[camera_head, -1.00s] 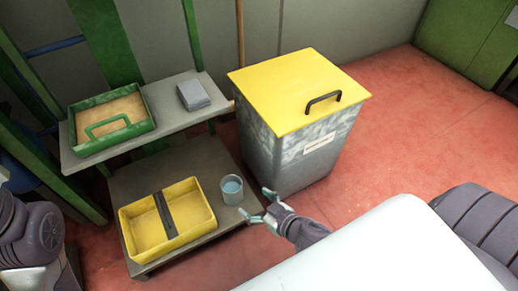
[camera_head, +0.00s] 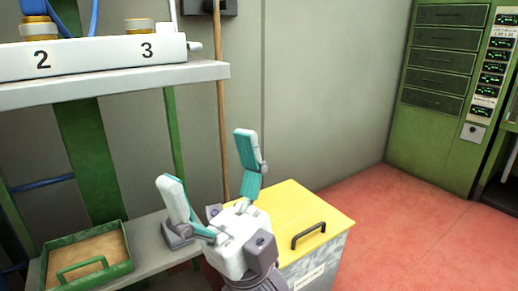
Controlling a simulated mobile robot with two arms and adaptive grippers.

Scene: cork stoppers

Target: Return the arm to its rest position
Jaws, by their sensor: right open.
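My right gripper (camera_head: 208,172) is in the middle of the view, raised with its two fingers pointing up. The fingers are spread wide and nothing is between them. It shows in front of the yellow-lidded bin (camera_head: 318,216) and hides the left part of its lid. My left gripper is not in view.
A shelf (camera_head: 120,84) at upper left bears a white unit (camera_head: 90,56) marked 2 and 3. Below it, a green tray (camera_head: 128,262) stands on a lower grey shelf (camera_head: 150,240). A green cabinet (camera_head: 440,110) stands at right. Red floor (camera_head: 420,235) is clear.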

